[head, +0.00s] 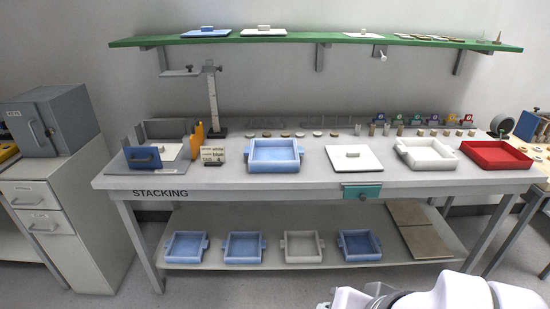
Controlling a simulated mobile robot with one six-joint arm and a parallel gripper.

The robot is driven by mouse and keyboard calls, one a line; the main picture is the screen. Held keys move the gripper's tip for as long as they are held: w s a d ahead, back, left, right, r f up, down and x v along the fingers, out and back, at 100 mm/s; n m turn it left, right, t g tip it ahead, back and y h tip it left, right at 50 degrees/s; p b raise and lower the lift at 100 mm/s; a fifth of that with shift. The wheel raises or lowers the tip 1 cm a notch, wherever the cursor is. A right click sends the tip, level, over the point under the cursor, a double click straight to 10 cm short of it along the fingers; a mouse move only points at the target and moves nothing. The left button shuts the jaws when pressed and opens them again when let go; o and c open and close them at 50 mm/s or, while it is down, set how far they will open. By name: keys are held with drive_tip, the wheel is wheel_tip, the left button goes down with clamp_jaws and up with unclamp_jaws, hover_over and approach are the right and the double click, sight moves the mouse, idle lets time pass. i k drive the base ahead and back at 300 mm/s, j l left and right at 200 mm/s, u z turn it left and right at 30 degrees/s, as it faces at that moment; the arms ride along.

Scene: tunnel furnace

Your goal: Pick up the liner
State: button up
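I cannot tell for sure which thing is the liner. A flat white square plate with a small grey knob (355,159) lies on the stacking bench, right of the blue tray (274,167). Another white piece (168,152) sits in the open-topped station at the bench's left end, beside a blue part with a handle (144,158). Two flat brown boards (424,241) lie on the lower shelf at the right. Part of my white arm shows at the bottom right, away from the bench top; my gripper's fingers are not in view.
A white tray (427,165) and a red tray (496,167) stand at the bench's right. Several small pieces line its back. A green shelf (330,40) hangs above. Blue and white trays sit on the lower shelf (263,261). A height gauge (212,100) stands at back left.

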sight(167, 152)
drive_tip(key=i+j, duration=0.35)
drive_tip(key=j, duration=0.15)
drive_tip(key=i+j, duration=0.35)
drive_tip(key=j, duration=0.2)
drive_tip(key=i+j, duration=0.35)
drive_tip(key=j, duration=0.15)
drive_tip(key=i+j, duration=0.3)
drive_tip(key=j, duration=0.25)
drive_tip(key=i+j, duration=0.35)
drive_tip(key=j, duration=0.15)
drive_tip(key=i+j, duration=0.35)
drive_tip(key=j, duration=0.15)
